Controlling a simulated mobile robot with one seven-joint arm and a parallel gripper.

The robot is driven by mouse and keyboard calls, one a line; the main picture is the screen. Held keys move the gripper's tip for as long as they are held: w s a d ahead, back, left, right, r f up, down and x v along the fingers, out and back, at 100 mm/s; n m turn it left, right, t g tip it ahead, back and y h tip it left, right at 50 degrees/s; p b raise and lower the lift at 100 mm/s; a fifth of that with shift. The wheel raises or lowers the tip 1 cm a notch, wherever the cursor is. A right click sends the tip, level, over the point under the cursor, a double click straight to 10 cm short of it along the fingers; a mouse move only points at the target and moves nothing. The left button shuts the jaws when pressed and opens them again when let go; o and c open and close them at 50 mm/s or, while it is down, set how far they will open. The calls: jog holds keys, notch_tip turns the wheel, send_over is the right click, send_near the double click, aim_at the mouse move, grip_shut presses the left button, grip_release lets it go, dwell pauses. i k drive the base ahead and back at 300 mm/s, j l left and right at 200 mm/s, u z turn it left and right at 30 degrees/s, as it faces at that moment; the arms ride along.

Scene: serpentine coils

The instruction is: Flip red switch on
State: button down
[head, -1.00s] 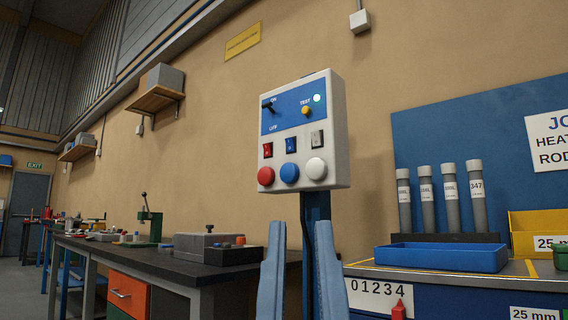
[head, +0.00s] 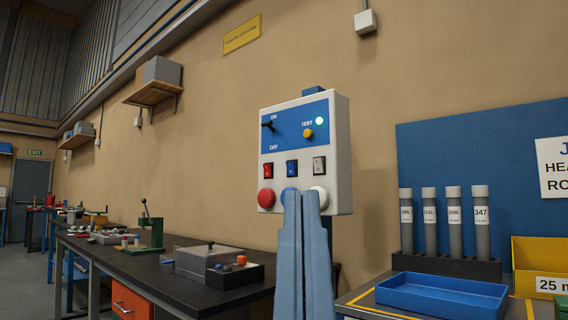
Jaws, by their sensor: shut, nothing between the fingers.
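The control box (head: 341,150) is white with a blue upper panel and stands on a post in the middle of the head view. The red rocker switch (head: 268,170) is at the left of a row of three. I cannot tell the red switch's position. Below are a red button (head: 266,198), a blue one partly hidden by my gripper, and a white one (head: 321,194). My gripper (head: 301,195) is shut and empty, its tips over the lower box, right of and below the red switch.
The panel also has a black lever (head: 268,125) between ON and OFF, a yellow button (head: 308,134) and a lit green lamp (head: 319,121). A dark workbench (head: 190,290) stands at the left. A blue tray (head: 440,294) lies on the right bench.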

aim_at(267, 167)
jog(key=i+l, duration=0.15)
jog(key=i, duration=0.8)
jog(key=i+l, duration=0.1)
jog(key=i, duration=0.9)
